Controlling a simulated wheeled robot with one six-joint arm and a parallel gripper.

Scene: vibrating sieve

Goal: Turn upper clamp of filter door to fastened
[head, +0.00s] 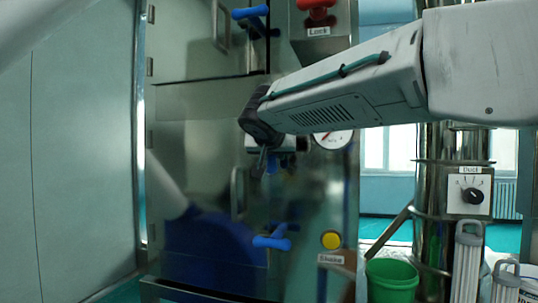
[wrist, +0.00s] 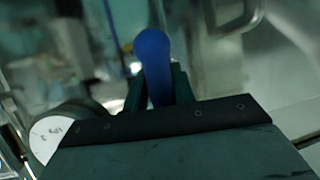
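The filter door (head: 205,190) looks like the lower steel door of the cabinet, with a bar handle (head: 237,192). Its upper clamp has a blue, round-ended handle (wrist: 152,50), seen clearly in the wrist view. In the head view my gripper (head: 268,160) is at that clamp and hides most of it. In the wrist view my gripper's two dark fingers (wrist: 158,88) stand on either side of the blue handle and appear shut on it. The lower clamp (head: 272,240) is a blue handle lying roughly level near the door's right edge.
Another blue clamp (head: 250,12) is on the door above, beside a red knob (head: 316,4) marked Lock. A gauge (head: 333,138) sits right of my gripper. Below are a yellow Shake button (head: 331,240) and a green bucket (head: 391,280). A Duct dial (head: 472,195) is at the right.

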